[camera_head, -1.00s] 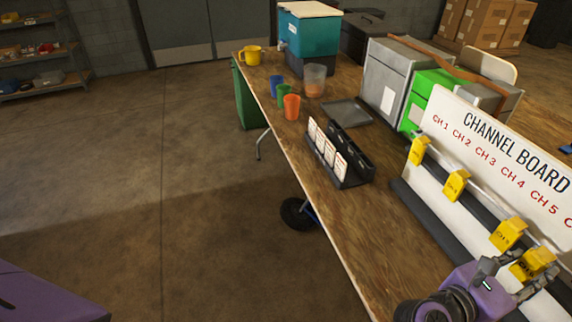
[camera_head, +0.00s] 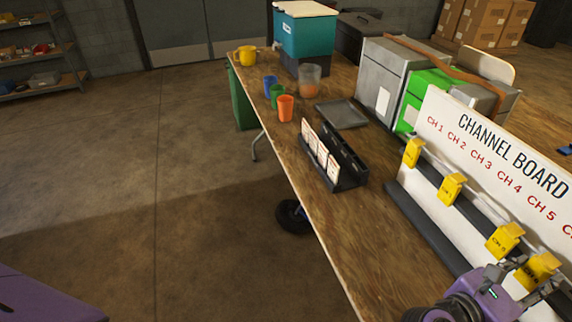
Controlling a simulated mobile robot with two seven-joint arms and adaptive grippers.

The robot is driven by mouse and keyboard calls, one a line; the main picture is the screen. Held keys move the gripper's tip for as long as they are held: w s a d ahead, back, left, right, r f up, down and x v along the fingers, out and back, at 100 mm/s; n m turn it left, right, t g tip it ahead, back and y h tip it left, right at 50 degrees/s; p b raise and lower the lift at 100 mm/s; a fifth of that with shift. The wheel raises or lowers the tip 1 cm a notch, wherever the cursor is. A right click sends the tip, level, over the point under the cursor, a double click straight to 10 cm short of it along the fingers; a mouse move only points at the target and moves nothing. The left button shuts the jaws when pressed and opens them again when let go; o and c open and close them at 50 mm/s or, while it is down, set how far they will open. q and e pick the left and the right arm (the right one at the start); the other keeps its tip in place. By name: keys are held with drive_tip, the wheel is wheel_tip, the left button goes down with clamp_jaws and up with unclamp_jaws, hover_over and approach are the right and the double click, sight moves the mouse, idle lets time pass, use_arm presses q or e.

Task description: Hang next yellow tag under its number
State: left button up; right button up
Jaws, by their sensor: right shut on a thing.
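The white channel board (camera_head: 480,136) stands at the right, with red labels CH 1 to CH 5 readable and a further one cut off by the picture edge. Three yellow tags hang in a row below the labels: one near the left end (camera_head: 412,153), one (camera_head: 451,188) to its right, and one (camera_head: 503,242) further along, with a gap between the last two. My right gripper (camera_head: 537,274) is at the lower right, shut on another yellow tag (camera_head: 542,266) close beside the third. The fingers partly cover that tag. My left gripper is out of view.
A black rack (camera_head: 347,158) with white cards stands mid-table. Orange (camera_head: 286,108), green and blue cups, a clear cup (camera_head: 310,80) and a grey tray (camera_head: 343,114) stand behind it. Grey and green boxes are behind the board.

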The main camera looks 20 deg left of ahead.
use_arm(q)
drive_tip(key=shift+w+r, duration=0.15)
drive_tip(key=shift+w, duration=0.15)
use_arm(e)
drive_tip(key=shift+w, duration=0.1)
drive_tip(key=o, duration=1.2)
drive_tip(key=shift+o, duration=0.2)
drive_tip(key=shift+s+a, duration=0.15)
drive_tip(key=shift+s, duration=0.05)
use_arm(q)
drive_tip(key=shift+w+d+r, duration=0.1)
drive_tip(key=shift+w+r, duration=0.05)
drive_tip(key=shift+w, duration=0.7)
use_arm(e)
drive_tip(key=v, duration=0.7)
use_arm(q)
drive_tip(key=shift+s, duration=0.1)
use_arm(e)
drive_tip(key=shift+a, duration=0.15)
